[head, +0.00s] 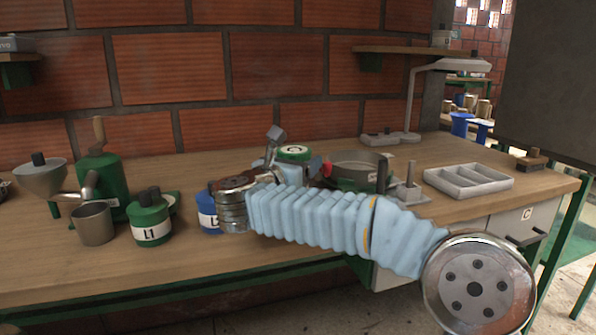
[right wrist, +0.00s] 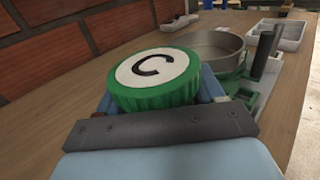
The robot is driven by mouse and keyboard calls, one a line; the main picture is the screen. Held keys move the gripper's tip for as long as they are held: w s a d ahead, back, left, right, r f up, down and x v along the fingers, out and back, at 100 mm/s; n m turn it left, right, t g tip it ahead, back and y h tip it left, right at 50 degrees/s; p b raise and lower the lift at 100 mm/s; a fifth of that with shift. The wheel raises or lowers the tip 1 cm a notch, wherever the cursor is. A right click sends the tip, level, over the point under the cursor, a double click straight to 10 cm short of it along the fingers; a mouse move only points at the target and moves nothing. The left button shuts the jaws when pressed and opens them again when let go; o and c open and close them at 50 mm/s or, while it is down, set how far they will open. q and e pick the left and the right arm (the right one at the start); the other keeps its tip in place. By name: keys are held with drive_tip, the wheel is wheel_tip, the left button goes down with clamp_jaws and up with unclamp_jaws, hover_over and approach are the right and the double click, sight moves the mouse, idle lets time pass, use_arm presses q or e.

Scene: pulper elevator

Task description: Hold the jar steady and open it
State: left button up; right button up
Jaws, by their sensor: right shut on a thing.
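A jar with a green ribbed lid (right wrist: 153,80) and a white top marked C stands upright in the right wrist view. Its lid also shows in the head view, behind my right arm. My right gripper (head: 287,170) is at this jar, with blue finger parts on both sides of it below the lid, shut on it. The lid appears seated on the jar. The jar's body is mostly hidden by the gripper and arm. My left gripper is in neither view.
A green jar marked L1 (head: 150,220), a grey cup (head: 94,223) and a green pulper with a funnel (head: 40,177) stand at left. A blue jar (head: 207,208) is partly behind my arm. A round metal pan (head: 358,163) and divided tray (head: 468,180) are at right.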

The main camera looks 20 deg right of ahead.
drive_tip(key=s+a+r+b, duration=0.1)
drive_tip(key=s+a+r, duration=0.2)
drive_tip(key=s+r, duration=0.8)
drive_tip(key=s, duration=0.2)
drive_tip(key=shift+s+a+r, duration=0.15)
drive_tip(key=shift+s+r, duration=0.1)
drive_tip(key=shift+s, duration=0.1)
